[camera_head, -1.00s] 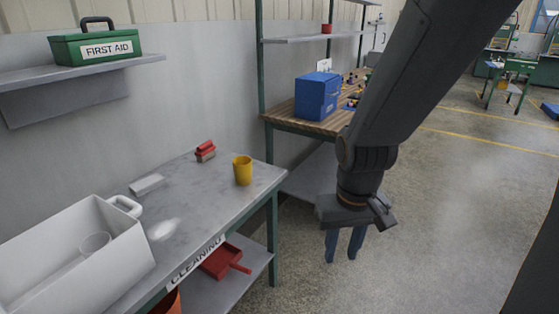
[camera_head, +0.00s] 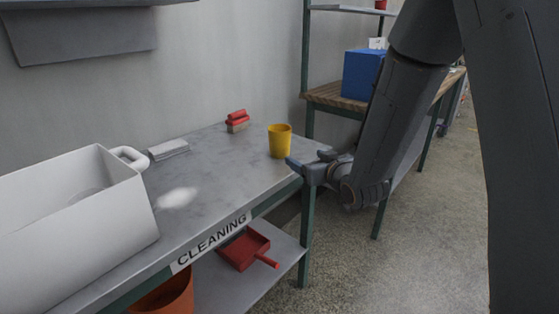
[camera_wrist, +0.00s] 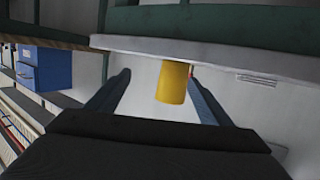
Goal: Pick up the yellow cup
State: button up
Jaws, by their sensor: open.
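The yellow cup (camera_head: 280,141) stands upright on the grey cleaning table (camera_head: 230,170), near its right end. My gripper (camera_head: 291,165) is at the table's right edge, just right of the cup, with its fingers pointing left toward it. In the wrist view the cup (camera_wrist: 173,82) appears between the two open fingers, closer to the right one. The gripper (camera_wrist: 160,85) is open and holds nothing. I cannot tell how far the fingertips are from the cup.
A red brush (camera_head: 237,121) lies behind the cup. A white basin (camera_head: 75,225) fills the table's left part. A grey block (camera_head: 168,149) lies near the wall. A red dustpan (camera_head: 245,250) sits on the lower shelf. A blue box (camera_head: 361,74) stands on the wooden bench behind.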

aim_at(285, 147)
jog(key=a, duration=0.1)
jog(key=w+a+y+b, duration=0.1)
jog(key=a+n+t+y, duration=0.1)
jog(key=shift+w+f+b, duration=0.15)
jog(key=shift+f+b, duration=0.25)
jog(key=shift+w+a+r+t+y, duration=0.2)
jog(key=shift+a+r+t+y, duration=0.1)
jog(key=shift+a+y, duration=0.25)
jog(key=x, duration=0.7)
jog(key=shift+w+r, duration=0.2)
jog(key=shift+w, duration=0.05)
jog(key=c, duration=1.2)
